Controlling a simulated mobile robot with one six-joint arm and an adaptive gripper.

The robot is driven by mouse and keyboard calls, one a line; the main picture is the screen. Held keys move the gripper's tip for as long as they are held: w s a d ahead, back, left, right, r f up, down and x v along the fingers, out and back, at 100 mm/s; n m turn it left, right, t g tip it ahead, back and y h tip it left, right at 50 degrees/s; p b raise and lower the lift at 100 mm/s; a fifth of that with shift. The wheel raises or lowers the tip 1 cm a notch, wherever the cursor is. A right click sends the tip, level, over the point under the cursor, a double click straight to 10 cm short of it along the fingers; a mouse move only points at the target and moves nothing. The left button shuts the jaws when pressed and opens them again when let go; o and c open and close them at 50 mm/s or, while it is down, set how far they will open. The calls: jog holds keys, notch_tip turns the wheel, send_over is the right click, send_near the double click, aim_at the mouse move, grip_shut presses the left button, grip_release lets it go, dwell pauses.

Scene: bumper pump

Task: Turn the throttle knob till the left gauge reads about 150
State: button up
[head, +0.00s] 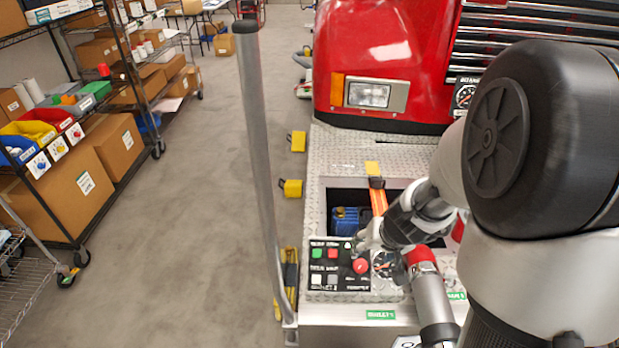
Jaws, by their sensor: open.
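A black control panel (325,267) sits on the bumper deck, with a green button, a red button and pale buttons. A round red knob (360,266) is at its right side; its label is too small to read, so I cannot tell if it is the throttle. My gripper (363,241) is open above the red knob, near the panel's upper right edge. I cannot tell whether it touches anything.
A grey upright pole (262,160) stands left of the panel. An open recess behind the panel holds a blue item (346,220) and an orange strap (378,198). The red truck (385,50) is behind. A further gauge (464,95) shows beside my arm.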

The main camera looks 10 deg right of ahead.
aim_at(361, 266)
jog(key=b+x, duration=0.3)
jog(key=x, duration=0.3)
jog(key=b+x, duration=0.3)
jog(key=x, duration=0.3)
jog(key=d+b+x, duration=0.1)
jog(key=b+x, duration=0.3)
jog(key=x, duration=0.2)
jog(key=shift+s+d+f, duration=0.15)
jog(key=shift+s+f, duration=0.15)
jog(key=shift+f, duration=0.1)
jog(key=c, duration=1.1)
